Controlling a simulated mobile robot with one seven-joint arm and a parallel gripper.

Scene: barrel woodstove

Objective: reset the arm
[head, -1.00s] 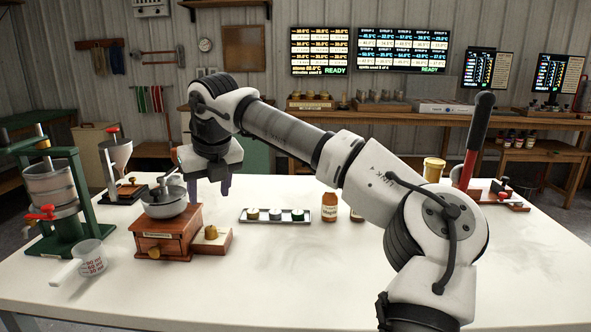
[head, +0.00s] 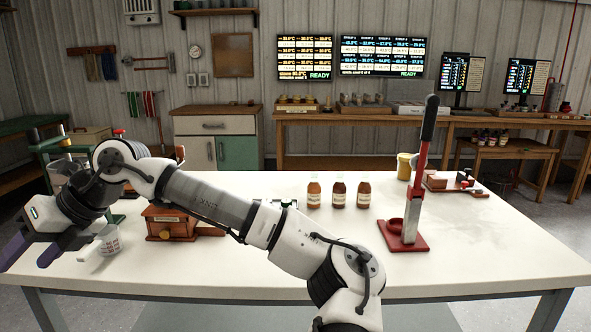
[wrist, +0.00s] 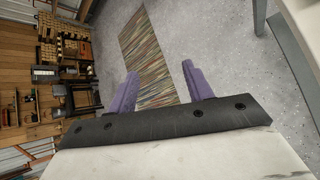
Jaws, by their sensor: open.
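My arm reaches from the lower middle to the left in the head view. My gripper (head: 28,252) is at the far left, by the left end of the white table (head: 300,262). Its purple fingers point down and to the left. In the wrist view my gripper (wrist: 160,92) is open and empty, with its two purple fingers well apart. Beyond them are the grey floor (wrist: 215,55) and a striped rug (wrist: 148,60).
A measuring cup (head: 109,240) stands close to my gripper. A wooden grinder (head: 168,224) is partly behind my arm. Several bottles (head: 338,193) and a red lever press (head: 410,225) stand farther right. The table's front right is clear.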

